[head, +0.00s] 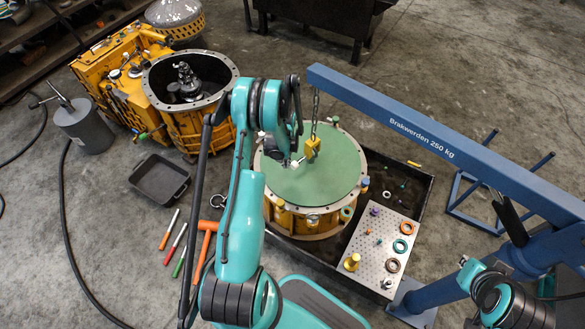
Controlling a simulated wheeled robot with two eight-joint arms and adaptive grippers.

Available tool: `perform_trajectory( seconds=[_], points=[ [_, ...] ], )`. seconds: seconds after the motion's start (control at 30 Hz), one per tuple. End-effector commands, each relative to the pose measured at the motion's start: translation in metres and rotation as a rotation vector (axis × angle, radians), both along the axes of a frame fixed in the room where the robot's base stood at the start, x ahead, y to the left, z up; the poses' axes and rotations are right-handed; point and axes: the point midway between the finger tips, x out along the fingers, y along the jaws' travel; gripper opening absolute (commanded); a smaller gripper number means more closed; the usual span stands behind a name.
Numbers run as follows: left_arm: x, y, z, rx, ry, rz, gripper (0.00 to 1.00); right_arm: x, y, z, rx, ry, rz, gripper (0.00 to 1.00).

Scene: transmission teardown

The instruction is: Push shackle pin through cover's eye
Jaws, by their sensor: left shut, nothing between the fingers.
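The round green cover (325,187) lies on the yellow transmission housing (292,222) in the middle of the head view. A yellow hook block (312,147) hangs on a chain (316,108) over the cover. My left gripper (296,167) is shut and empty, just left of the hook block and above the cover. The shackle, its pin and the cover's eye are too small or hidden behind my gripper and the block to make out. Of my right arm only a link shows at the lower right; its gripper is out of view.
A blue crane boom (400,117) slants over the cover from the right. A dark tray (420,187) around the housing holds a perforated plate (375,240) with rings and small parts. An open yellow casing (185,105) stands at the back left. Pens and an orange T-handle (206,240) lie left.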

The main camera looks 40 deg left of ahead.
Motion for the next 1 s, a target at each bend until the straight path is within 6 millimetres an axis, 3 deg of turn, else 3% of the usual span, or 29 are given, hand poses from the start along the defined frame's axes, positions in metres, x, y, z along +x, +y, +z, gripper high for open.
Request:
perform_trajectory(
  seconds=[0.53, 1.0],
  points=[
    [0.0, 0.0, -0.001, 0.0, 0.0, 0.0, 0.0, 0.0, 0.0, 0.0, 0.0, 0.0, 0.0, 0.0],
    [0.0, 0.0, -0.039, 0.0, 0.0, 0.0, 0.0, 0.0, 0.0, 0.0, 0.0, 0.0, 0.0, 0.0]
  ],
)
